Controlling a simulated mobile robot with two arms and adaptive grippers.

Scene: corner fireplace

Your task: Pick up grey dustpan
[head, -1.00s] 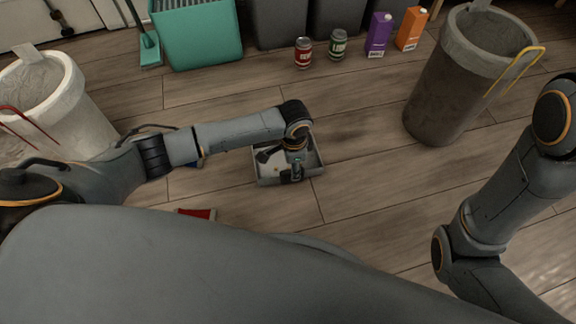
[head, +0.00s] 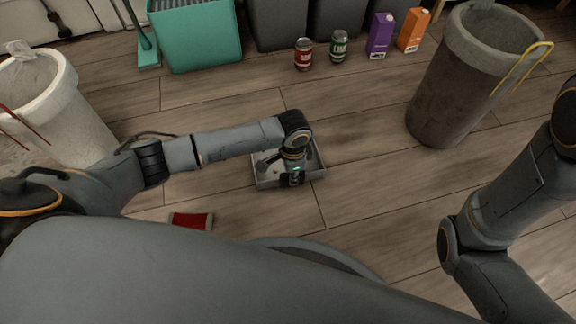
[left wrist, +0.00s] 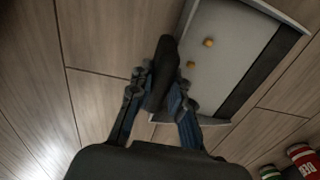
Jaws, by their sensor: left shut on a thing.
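The grey dustpan (head: 312,174) is a shallow grey tray on the wooden floor, in the middle of the head view, partly hidden by my left gripper (head: 291,178). In the left wrist view the dustpan (left wrist: 222,50) shows a pale inside with two small orange-yellow bits and a dark strip. Its dark handle (left wrist: 166,62) is between the fingers of my left gripper (left wrist: 160,92), which is shut on it. I cannot tell whether the dustpan is lifted clear of the floor. My right arm comes in at the right of the head view, but its gripper is out of view.
A white bin (head: 62,115) stands at left and a grey bin (head: 452,90) at right. A teal bin (head: 195,38), two cans (head: 303,54) and purple and orange cartons (head: 380,36) stand at the back. A red item (head: 192,220) lies nearer me. Floor between is clear.

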